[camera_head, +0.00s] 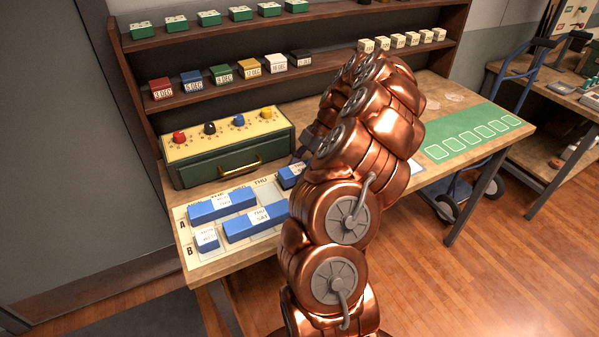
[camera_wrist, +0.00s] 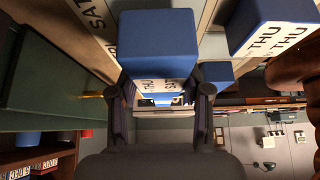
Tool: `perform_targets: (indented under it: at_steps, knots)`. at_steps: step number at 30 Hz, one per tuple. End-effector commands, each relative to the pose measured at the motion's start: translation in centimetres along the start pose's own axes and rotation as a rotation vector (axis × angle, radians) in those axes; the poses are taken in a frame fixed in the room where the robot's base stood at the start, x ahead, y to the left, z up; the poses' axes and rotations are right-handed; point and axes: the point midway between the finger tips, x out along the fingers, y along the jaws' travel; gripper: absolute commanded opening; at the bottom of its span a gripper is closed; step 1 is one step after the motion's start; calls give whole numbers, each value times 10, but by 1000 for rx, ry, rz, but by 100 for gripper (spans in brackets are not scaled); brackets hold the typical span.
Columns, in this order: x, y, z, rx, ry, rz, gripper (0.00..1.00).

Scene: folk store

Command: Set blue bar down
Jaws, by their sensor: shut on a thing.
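In the wrist view my gripper (camera_wrist: 163,95) is shut on a blue bar (camera_wrist: 158,42), with a finger on each side. The bar has a white label reading THU. In the head view my copper arm hides most of the gripper. A partly hidden blue bar (camera_head: 291,175) shows just left of the arm; I cannot tell for certain if it is the held one. A pale board (camera_head: 184,225) marked with rows A and B lies on the table. A long blue bar (camera_head: 222,205), another long one (camera_head: 256,222) and a short one (camera_head: 206,239) lie on it.
A green box (camera_head: 226,157) with coloured knobs and a drawer stands behind the board. Shelves (camera_head: 220,91) with small labelled blocks rise behind the table. A green mat (camera_head: 470,136) lies at the table's right. In the wrist view another blue bar (camera_wrist: 262,22) is close right of the held bar.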

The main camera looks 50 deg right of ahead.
Motion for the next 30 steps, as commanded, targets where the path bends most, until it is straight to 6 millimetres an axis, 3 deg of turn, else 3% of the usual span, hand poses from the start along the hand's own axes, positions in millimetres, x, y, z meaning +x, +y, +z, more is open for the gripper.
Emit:
perform_targets:
  at_steps: [6, 19, 20, 26, 30]
  knots:
    - [16, -1, 10, 2, 2, -3, 11]
    - [20, 0, 13, 0, 0, 1, 11]
    - [19, 0, 13, 0, 0, 0, 51]
    - [19, 0, 12, 0, 0, 1, 72]
    - [19, 0, 12, 0, 0, 1, 73]
